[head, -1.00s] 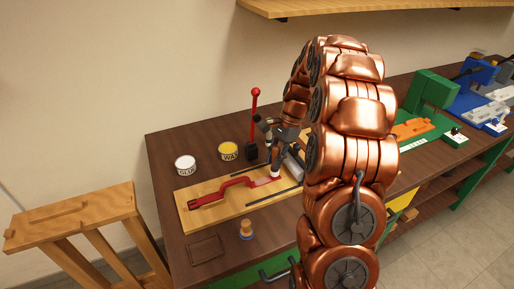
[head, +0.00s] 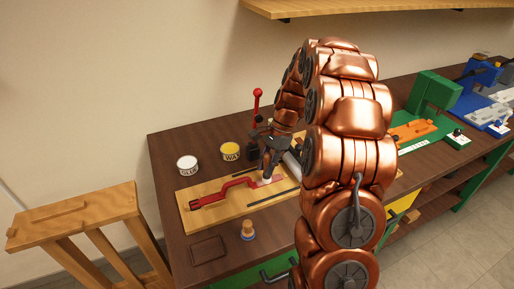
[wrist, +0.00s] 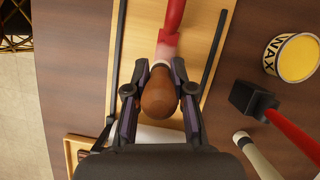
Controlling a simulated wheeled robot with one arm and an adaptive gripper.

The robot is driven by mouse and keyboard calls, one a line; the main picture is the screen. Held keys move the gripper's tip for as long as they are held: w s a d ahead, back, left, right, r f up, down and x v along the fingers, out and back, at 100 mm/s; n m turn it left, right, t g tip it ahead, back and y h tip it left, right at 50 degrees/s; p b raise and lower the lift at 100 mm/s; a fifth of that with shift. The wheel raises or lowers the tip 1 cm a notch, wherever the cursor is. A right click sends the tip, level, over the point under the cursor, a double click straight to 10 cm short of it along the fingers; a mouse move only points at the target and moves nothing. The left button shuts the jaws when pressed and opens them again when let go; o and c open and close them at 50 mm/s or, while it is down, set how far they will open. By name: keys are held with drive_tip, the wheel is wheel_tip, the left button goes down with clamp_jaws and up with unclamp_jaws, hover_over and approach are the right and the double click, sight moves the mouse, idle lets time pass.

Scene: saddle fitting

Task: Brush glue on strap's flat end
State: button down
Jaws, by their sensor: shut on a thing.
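The red strap (head: 222,192) lies on a pale wooden board (head: 188,220). Its flat end (wrist: 167,42) looks pale pink near the brush, as if under a whitish film. My gripper (wrist: 158,72) is shut on the brush (wrist: 159,94), whose rounded brown wooden handle faces the wrist camera. In the head view the brush's white lower part (head: 267,178) is down at the strap's flat end. Whether the bristles touch it is hidden by the handle and fingers. The white glue tin (head: 187,165) stands behind the board.
A yellow wax tin (head: 231,151) stands beside the glue tin. A red-handled tool with a black head (wrist: 252,99) stands close to the board. Dark bars (wrist: 214,55) flank the strap. A small wooden-knobbed tool (head: 248,231) stands in front. The table's front left is mostly clear.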

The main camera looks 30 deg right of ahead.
drive_tip(key=shift+w+a+r, duration=0.1)
drive_tip(key=shift+w+a, duration=0.1)
drive_tip(key=shift+a, duration=1.3)
wheel_tip(320, 180, up, 8)
drive_tip(key=p, duration=0.2)
drive_tip(key=shift+p, duration=0.35)
